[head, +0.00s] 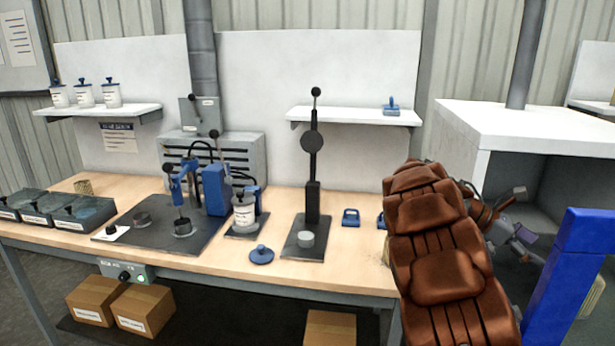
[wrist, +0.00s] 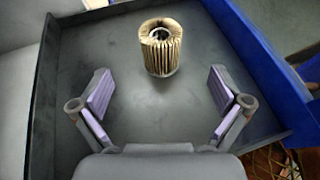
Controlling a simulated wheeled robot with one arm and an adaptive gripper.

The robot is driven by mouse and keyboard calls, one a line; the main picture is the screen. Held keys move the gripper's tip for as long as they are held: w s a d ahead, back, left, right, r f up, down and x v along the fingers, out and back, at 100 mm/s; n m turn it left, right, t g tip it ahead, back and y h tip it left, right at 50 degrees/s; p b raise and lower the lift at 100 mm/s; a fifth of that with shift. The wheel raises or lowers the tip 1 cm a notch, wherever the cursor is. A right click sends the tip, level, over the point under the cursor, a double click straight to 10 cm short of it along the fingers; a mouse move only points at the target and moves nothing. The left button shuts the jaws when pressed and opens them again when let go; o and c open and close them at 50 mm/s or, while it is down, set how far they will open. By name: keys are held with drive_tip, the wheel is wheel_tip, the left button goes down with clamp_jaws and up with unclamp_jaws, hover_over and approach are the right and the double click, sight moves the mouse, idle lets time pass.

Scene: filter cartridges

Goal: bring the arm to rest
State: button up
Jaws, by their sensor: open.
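My gripper (wrist: 160,95) is open and empty, with its two purple-padded fingers spread wide. In the head view my gripper (head: 522,236) is at the right, past the end of the workbench and partly hidden by my brown-covered arm. In the wrist view a pleated tan filter cartridge (wrist: 161,52) stands upright in a dark grey tray (wrist: 200,120). The cartridge is ahead of the fingers and apart from them.
The tray has raised edges and a blue side. A blue post (head: 575,275) stands near my gripper in the head view. A white-topped cabinet (head: 520,125) is behind it. The wooden workbench (head: 275,275) to the left holds presses, bins and blue-lidded parts.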

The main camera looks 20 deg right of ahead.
drive_tip(key=s+a+f+m+t+y+p, duration=0.1)
drive_tip(key=s+a+f+m+t+y, duration=0.1)
drive_tip(key=a, duration=1.4)
drive_tip(key=s+a+f+m+t+y+p, duration=0.2)
drive_tip(key=s+a, duration=0.5)
drive_tip(key=a, duration=0.9)
drive_tip(key=s+a+f+m+t+y+p, duration=0.1)
drive_tip(key=s+a+m+y, duration=0.4)
drive_tip(key=a, duration=1.1)
drive_tip(key=f+t, duration=0.1)
drive_tip(key=t, duration=0.1)
drive_tip(key=shift+s+a+f+t+y, duration=0.2)
drive_tip(key=shift+t+y, duration=0.1)
drive_tip(key=shift+t, duration=0.1)
